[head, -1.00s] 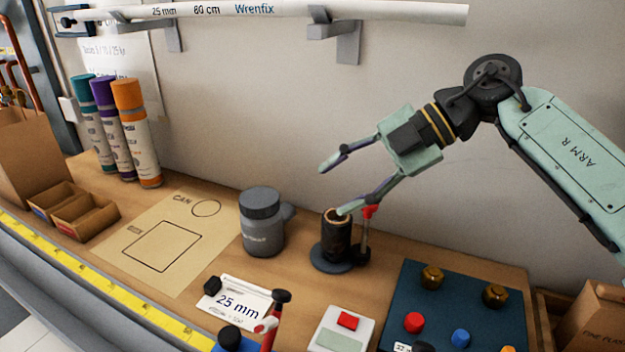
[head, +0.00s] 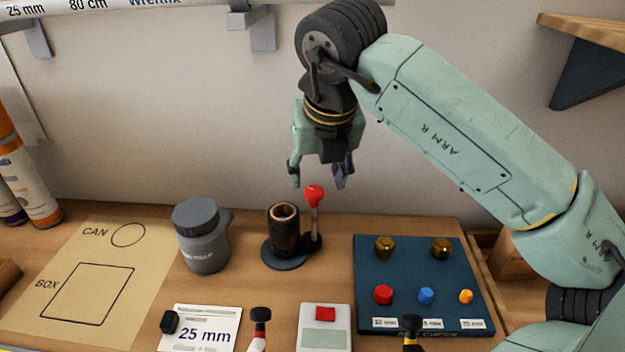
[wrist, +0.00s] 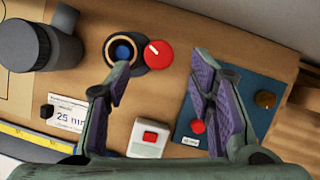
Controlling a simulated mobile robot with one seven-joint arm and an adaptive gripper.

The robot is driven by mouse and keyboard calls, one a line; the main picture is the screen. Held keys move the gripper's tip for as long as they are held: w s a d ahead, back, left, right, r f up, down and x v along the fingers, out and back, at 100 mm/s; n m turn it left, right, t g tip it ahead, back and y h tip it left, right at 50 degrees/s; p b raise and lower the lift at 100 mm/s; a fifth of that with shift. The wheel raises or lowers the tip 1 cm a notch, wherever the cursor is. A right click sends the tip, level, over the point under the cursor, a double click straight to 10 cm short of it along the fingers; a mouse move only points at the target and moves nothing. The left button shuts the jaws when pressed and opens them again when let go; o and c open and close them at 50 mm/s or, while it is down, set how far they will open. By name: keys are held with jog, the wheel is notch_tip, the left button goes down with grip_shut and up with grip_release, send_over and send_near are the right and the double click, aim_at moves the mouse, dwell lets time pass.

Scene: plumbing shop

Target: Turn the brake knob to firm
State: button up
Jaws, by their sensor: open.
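The red knob (head: 313,195) tops a thin upright post beside a dark cylinder stand (head: 284,232). In the wrist view the knob (wrist: 158,54) is a red disc with a white pointer mark towards its upper left. No firm or soft lettering is legible near it. My gripper (head: 319,178) points down, open and empty, just above the knob in the head view. In the wrist view the open fingers (wrist: 160,85) spread to either side, with the knob ahead between them, nearer the upper edge. I see no contact.
A grey canister (head: 203,240) stands left of the stand. A blue board (head: 405,270) with coloured knobs lies to the right. A white box with a red button (head: 325,335) and a 25 mm card (head: 205,335) are in front. A wooden shelf (head: 590,30) juts out upper right.

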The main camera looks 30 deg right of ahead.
aim_at(315, 190)
jog(key=shift+p+x, duration=0.4)
jog(key=shift+x, duration=1.8)
jog(key=c, duration=1.1)
